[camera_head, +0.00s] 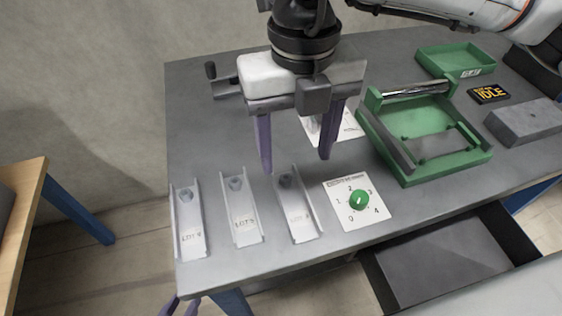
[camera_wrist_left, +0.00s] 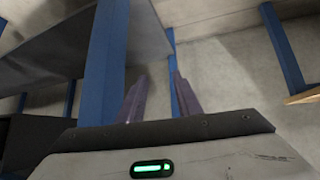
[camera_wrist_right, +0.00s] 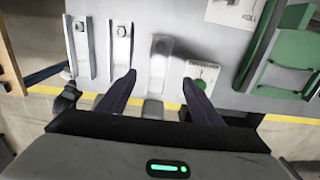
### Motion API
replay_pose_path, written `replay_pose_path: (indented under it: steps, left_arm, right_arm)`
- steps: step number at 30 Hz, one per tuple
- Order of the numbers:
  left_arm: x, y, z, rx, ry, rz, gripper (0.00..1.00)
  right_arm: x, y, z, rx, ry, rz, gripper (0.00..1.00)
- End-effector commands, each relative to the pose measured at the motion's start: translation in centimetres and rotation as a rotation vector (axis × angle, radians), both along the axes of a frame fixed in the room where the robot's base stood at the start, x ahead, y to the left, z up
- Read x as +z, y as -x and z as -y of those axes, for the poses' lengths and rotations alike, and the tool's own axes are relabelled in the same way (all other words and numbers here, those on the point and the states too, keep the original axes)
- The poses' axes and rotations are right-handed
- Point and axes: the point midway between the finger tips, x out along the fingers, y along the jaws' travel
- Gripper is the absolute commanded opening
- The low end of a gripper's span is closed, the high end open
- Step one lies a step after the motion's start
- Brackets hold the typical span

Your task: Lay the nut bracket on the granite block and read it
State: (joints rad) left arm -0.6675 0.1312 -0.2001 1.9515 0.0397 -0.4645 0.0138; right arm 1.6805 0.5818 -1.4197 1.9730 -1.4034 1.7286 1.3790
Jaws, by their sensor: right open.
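Several small grey nut-like parts lie at the far ends of three pale trays: one in the left tray (camera_head: 186,195), one in the middle tray (camera_head: 235,184), one in the right tray (camera_head: 286,181). I cannot tell which is the nut bracket. A plain grey block (camera_head: 525,122), likely the granite block, lies at the table's right with nothing on it. My right gripper (camera_head: 296,163) is open and empty above the right tray, whose part shows between its fingers in the right wrist view (camera_wrist_right: 162,47). My left gripper (camera_head: 181,307) is open and empty, low before the table's front edge.
A white card with a green knob (camera_head: 358,200) lies right of the trays. A green frame with a roller (camera_head: 405,175), a green tray (camera_head: 440,62) and a small IDLE display (camera_head: 489,93) stand further right. An open drawer (camera_head: 430,270) juts out below.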

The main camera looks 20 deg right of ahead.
Motion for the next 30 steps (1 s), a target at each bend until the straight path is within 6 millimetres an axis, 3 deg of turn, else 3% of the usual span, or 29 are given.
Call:
replay_pose_path:
  steps: [10, 14, 22, 30]
  left_arm:
    - [-0.8, 1.6, 0.0, 0.001, -0.001, -0.035, 0.31]
    - [-0.7, 1.7, 0.0, 0.000, -0.001, -0.036, 0.31]
    - [0.0, 1.5, 0.0, 0.003, 0.003, -0.030, 0.31]
    - [-0.1, 1.1, -0.2, 0.004, -0.001, -0.026, 0.31]
  right_arm:
    - [-4.5, 0.2, 0.0, 0.001, 0.001, -0.004, 0.59]
    - [-5.3, 0.1, 0.0, 0.001, 0.000, -0.002, 0.59]
    - [-9.1, 0.4, -0.2, 0.001, 0.000, -0.004, 0.59]
    - [-10.2, 0.4, -0.2, 0.001, -0.002, -0.001, 0.59]
